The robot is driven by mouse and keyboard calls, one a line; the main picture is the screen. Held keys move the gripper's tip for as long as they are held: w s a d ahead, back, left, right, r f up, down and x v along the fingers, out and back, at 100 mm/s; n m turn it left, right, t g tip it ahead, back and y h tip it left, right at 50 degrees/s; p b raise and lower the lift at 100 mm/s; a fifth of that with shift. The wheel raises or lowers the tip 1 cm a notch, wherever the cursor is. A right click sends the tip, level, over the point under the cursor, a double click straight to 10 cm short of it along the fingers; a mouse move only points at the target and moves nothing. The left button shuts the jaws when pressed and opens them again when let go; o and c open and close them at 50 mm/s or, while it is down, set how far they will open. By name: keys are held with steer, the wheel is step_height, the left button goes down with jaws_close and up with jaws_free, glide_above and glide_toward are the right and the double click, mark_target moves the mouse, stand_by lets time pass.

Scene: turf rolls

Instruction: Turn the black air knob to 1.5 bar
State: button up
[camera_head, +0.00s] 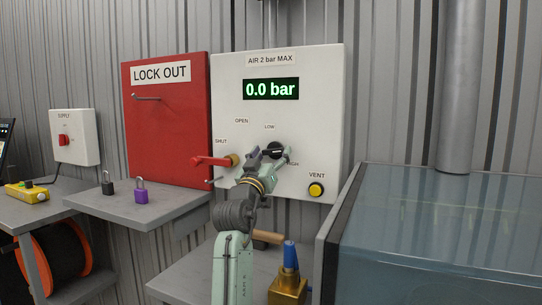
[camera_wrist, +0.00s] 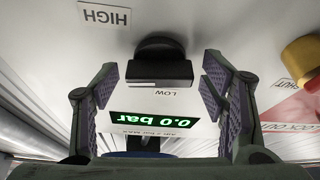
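The black air knob (camera_head: 274,149) is on the white panel (camera_head: 225,105), between the LOW and HIGH labels and partly hidden by my gripper (camera_head: 269,156). In the wrist view, which is upside down, the knob (camera_wrist: 160,65) has a raised bar lying level beside the LOW label. My gripper (camera_wrist: 158,88) is open, with one purple-padded finger on each side of the knob's bar and a clear gap at both sides. The green display (camera_head: 271,89) reads 0.0 bar.
A red lever (camera_head: 211,161) points left towards SHUT, left of the knob. A yellow VENT button (camera_head: 316,189) is at lower right. A red LOCK OUT board (camera_head: 170,120) adjoins the panel, above a shelf with two padlocks. A glass-sided tank (camera_head: 440,225) stands at right.

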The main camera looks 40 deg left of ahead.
stand_by(0.3)
steer(key=v, duration=1.2)
